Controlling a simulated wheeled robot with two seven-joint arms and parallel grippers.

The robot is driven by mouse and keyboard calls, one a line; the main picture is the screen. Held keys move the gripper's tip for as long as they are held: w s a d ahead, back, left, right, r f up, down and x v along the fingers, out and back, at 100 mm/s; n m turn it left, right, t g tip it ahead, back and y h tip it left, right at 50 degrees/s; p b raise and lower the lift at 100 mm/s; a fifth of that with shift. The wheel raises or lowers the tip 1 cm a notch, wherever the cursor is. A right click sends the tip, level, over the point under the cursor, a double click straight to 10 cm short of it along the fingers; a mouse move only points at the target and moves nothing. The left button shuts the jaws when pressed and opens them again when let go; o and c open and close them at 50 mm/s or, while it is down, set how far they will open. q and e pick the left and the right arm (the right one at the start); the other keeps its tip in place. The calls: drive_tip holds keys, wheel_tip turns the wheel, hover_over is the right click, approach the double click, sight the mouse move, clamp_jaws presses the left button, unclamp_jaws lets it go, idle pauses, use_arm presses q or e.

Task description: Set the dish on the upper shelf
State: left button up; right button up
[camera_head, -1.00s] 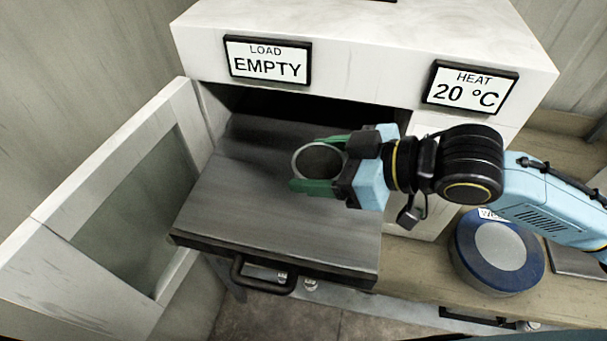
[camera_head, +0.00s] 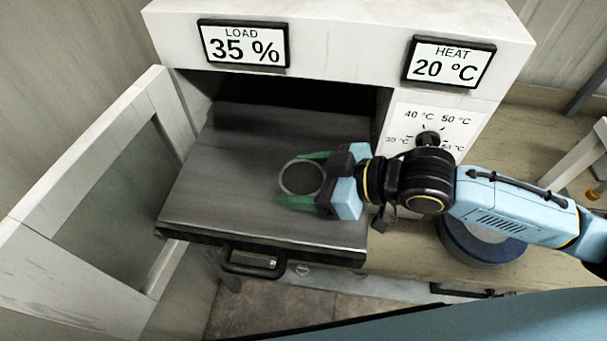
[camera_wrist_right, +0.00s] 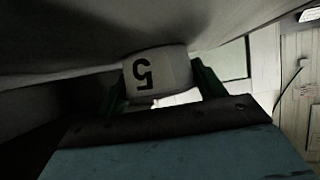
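The dish (camera_head: 301,178) is a small round vessel with a pale rim and dark inside. It sits upright on the right part of the grey upper shelf (camera_head: 225,190), which is pulled out of the white oven. My right gripper (camera_head: 305,180) reaches in from the right, with green fingers close along both sides of the dish. It appears shut on it, though the finger contact is hard to see. In the right wrist view the dish (camera_wrist_right: 157,72) shows a label with an upside-down 5 between the fingers. My left gripper is not in view.
The load display (camera_head: 243,44) reads 35 % and the heat display (camera_head: 449,63) 20 °C. The oven door (camera_head: 95,200) stands open at the left. A temperature knob (camera_head: 427,139) is behind my right arm. A round blue container (camera_head: 470,245) sits partly hidden on the bench.

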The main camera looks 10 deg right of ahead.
drive_tip(key=o, duration=0.4)
drive_tip(key=shift+r, duration=0.15)
drive_tip(key=v, duration=0.8)
drive_tip(key=shift+d+b, duration=0.2)
drive_tip(key=shift+b, duration=0.15)
drive_tip(key=shift+p+v, duration=0.65)
drive_tip(key=shift+v, duration=0.45)
drive_tip(key=shift+p+v, duration=0.45)
drive_tip(key=shift+v, duration=0.35)
